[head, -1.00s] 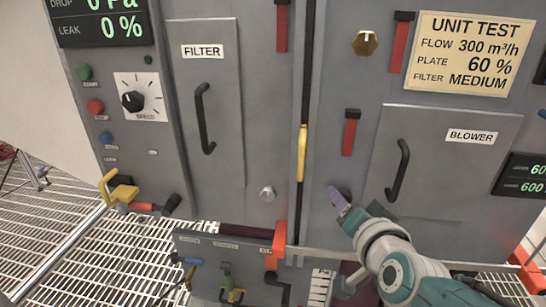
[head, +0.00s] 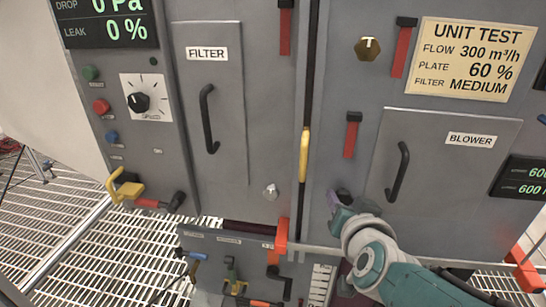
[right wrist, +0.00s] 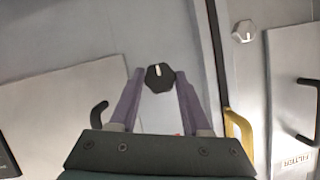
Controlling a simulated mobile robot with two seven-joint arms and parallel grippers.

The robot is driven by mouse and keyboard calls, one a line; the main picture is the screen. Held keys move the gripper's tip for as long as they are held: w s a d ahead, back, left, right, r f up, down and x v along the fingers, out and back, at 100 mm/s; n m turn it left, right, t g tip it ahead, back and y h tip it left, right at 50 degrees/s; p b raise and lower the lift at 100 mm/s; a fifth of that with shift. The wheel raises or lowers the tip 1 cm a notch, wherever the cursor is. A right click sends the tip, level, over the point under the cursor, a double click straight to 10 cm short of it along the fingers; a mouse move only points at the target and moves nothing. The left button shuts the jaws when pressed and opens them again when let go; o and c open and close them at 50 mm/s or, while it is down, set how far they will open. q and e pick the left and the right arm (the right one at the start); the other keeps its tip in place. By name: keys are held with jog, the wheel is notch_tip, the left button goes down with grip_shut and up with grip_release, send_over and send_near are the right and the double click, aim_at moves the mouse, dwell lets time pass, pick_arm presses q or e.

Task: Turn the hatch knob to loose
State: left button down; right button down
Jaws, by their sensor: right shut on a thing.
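A dark faceted knob (right wrist: 159,77) with a white mark sits on the grey panel beside the blower hatch (head: 446,165). In the right wrist view its mark points to the picture's top. My right gripper (head: 338,198) is at this knob, with its purple fingertips on either side of it, shut on it. In the head view the fingers and wrist hide most of the knob. A second, silver knob (head: 270,192) sits below the filter hatch (head: 228,120); it also shows in the right wrist view (right wrist: 244,32). My left gripper is not in view.
A yellow handle (head: 304,155) stands on the seam between the panels. The blower hatch's black handle (head: 398,172) is right of my gripper. Red levers, a speed dial (head: 139,103) and a tool rack (head: 225,240) are around. Metal grating (head: 70,195) lies at left.

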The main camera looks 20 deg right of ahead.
jog(key=c, duration=0.6)
grip_release()
jog(key=shift+c, duration=0.2)
jog(key=p+v, duration=0.7)
jog(key=v, duration=0.3)
jog(key=shift+p, duration=0.4)
jog(key=shift+w+d+r, duration=0.1)
